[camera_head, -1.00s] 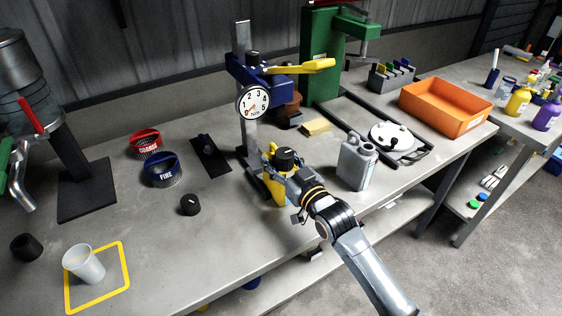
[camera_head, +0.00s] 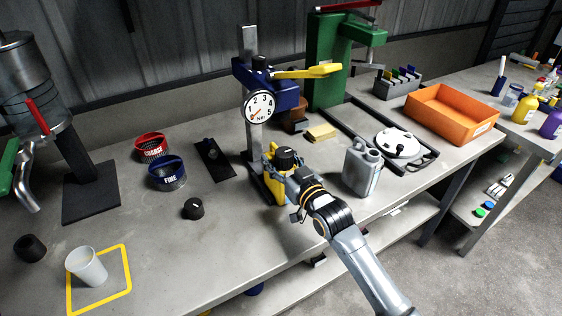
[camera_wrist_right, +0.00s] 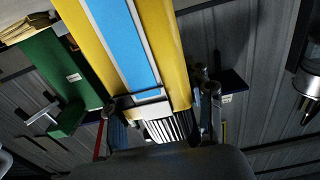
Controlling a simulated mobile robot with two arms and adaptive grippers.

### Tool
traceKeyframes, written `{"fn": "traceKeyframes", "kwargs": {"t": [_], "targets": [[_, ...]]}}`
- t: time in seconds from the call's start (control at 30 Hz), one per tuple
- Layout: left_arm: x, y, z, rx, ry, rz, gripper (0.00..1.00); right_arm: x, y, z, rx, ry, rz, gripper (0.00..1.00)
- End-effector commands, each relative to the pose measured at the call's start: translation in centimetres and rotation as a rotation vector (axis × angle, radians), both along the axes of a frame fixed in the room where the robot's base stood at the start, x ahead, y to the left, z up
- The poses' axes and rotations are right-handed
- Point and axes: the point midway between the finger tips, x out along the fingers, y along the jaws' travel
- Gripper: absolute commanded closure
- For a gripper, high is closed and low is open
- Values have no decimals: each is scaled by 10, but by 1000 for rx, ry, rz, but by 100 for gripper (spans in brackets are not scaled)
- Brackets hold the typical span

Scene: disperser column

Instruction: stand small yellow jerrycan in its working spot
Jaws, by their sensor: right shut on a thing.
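The small yellow jerrycan (camera_head: 269,184) with a black cap (camera_head: 286,157) is at the foot of the blue torque stand (camera_head: 249,125), just in front of its post. It looks upright. My right gripper (camera_head: 287,180) is shut on it from the front right and hides much of its body. I cannot tell whether its bottom touches the stand's base. In the right wrist view the jerrycan's yellow side with a blue band (camera_wrist_right: 125,45) fills the upper middle, between the fingers (camera_wrist_right: 163,125). My left gripper is not in view.
A grey jerrycan (camera_head: 361,170) stands close right of my right arm. A black knob (camera_head: 193,209), two labelled rings (camera_head: 167,174) and a cup (camera_head: 87,267) in a yellow square are left. The stand's dial (camera_head: 259,107) and yellow lever (camera_head: 312,71) are above.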

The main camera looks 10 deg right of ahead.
Motion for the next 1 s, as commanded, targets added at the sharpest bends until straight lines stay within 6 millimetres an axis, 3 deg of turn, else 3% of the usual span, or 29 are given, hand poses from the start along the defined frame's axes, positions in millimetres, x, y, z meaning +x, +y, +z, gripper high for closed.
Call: {"fn": "traceKeyframes", "kwargs": {"t": [0.83,0.87,0.97,1.0], "targets": [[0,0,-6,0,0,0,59,19,7,3,2,-7,0,100],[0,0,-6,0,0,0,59,19,7,3,2,-6,0,42],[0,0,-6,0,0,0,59,19,7,2,2,-5,0,21],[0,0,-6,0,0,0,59,19,7,2,1,-4,0,21]]}}
